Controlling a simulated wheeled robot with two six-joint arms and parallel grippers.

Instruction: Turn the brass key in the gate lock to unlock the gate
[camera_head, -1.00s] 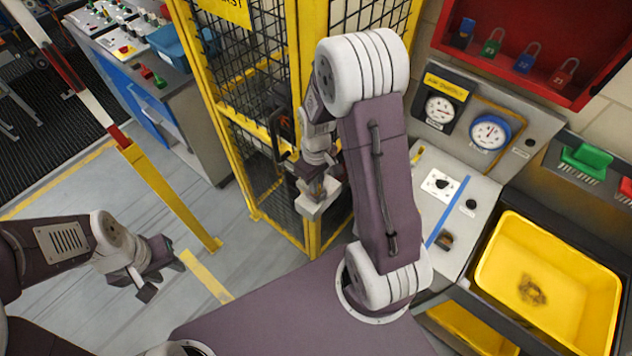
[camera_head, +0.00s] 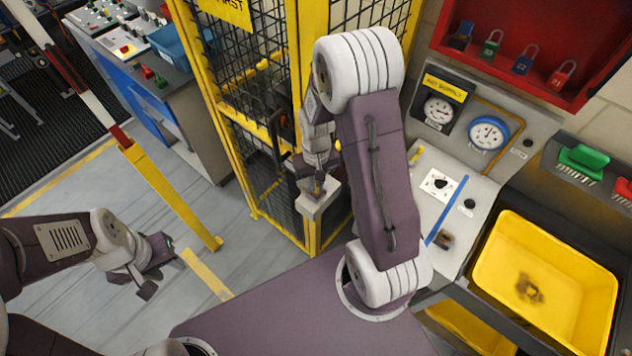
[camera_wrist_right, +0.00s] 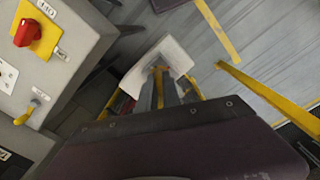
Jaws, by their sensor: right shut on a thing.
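The pale gate lock box (camera_head: 318,206) stands at the near corner of the yellow mesh gate (camera_head: 262,185). My right gripper (camera_head: 318,184) points down onto its top. In the right wrist view the lock box (camera_wrist_right: 168,52) lies just beyond my right fingers (camera_wrist_right: 165,88). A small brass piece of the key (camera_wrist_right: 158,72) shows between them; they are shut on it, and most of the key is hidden. How far the key is turned I cannot tell. My left gripper (camera_head: 152,268) is open and empty, over the floor at the left.
A yellow post with a striped barrier arm (camera_head: 170,190) stands left of the gate. A panel with gauges (camera_head: 488,133) and a yellow bin (camera_head: 548,280) are on the right. A red padlock cabinet (camera_head: 530,45) hangs above. Floor between post and gate is clear.

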